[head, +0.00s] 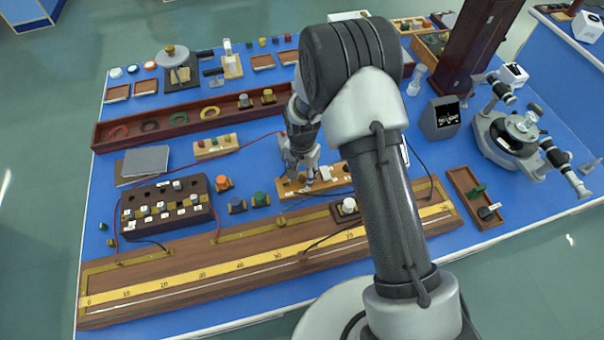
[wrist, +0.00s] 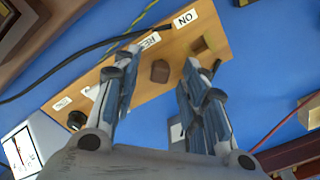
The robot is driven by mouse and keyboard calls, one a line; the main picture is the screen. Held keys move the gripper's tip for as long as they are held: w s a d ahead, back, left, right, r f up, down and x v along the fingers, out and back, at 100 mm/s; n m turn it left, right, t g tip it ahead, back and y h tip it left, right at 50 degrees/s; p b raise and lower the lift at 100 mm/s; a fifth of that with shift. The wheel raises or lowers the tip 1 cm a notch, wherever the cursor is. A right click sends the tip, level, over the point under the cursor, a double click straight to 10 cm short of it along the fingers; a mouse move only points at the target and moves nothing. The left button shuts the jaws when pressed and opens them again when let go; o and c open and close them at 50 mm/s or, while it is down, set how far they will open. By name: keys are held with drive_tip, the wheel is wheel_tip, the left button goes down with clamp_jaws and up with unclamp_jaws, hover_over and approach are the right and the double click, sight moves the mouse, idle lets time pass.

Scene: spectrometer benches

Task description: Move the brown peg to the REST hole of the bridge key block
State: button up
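The bridge key block (wrist: 140,100) is a long tan wooden block. In the wrist view it runs diagonally, with white labels along its far edge; one reads ON and the one beside it begins RE. A brown faceted peg (wrist: 160,70) shows near the RE label. A square brown piece (wrist: 199,45) is near the ON label; I cannot tell whether it is a peg or a hole. My gripper (wrist: 158,62) is open, its fingers on either side of the brown peg with gaps visible. In the head view my gripper (head: 298,178) is over the block (head: 287,189), partly hiding it.
A dark knob (wrist: 76,120) is at the block's other end, with a black cable alongside. In the head view, a long scale board (head: 200,273) lies in front, a dark resistance box (head: 165,222) to the left, and a spectrometer (head: 515,135) to the right.

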wheel_tip(320, 180, up, 12)
idle(0.6)
drive_tip(key=shift+s, duration=0.1)
idle(0.4)
